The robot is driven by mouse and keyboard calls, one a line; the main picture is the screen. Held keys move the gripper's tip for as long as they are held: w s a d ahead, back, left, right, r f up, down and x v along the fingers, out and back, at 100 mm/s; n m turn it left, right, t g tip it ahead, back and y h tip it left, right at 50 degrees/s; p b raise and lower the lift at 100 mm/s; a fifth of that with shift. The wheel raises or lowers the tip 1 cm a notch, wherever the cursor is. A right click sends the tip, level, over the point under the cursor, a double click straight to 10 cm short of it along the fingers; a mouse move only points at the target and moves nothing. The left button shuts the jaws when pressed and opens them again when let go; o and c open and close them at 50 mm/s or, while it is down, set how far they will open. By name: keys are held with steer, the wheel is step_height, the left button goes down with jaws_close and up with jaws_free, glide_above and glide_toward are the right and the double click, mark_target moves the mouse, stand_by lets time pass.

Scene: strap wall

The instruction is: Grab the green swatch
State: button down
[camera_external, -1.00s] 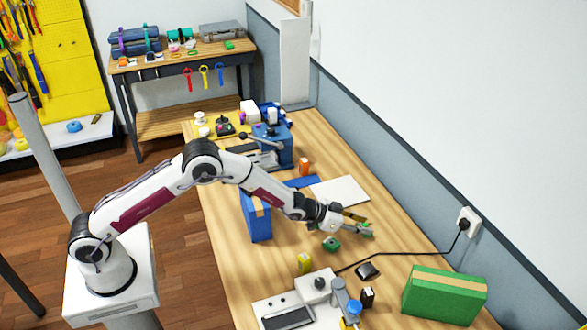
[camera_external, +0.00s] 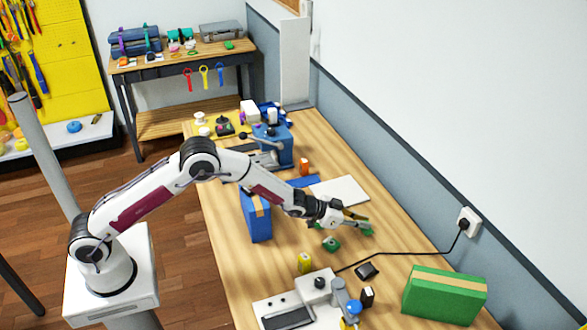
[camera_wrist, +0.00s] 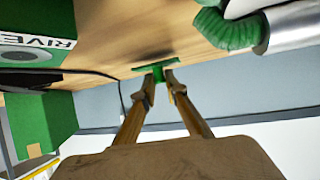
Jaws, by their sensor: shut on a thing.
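The green swatch (camera_wrist: 157,67) is a small flat green piece between my fingertips in the wrist view. It is close to the wooden tabletop; I cannot tell whether it still touches it. In the external view the swatch (camera_external: 367,231) shows as a bit of green at the fingertips. My gripper (camera_wrist: 160,78) has its two long fingers drawn together on the swatch. In the external view my gripper (camera_external: 364,224) reaches out low over the right side of the workbench. The fingers hide part of the swatch.
A large green box (camera_external: 444,295) stands near the wall, toward the front.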

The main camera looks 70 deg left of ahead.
step_height(320, 180, up, 9)
steer(key=shift+f, duration=0.2)
stand_by(0.3)
stand_by(0.5)
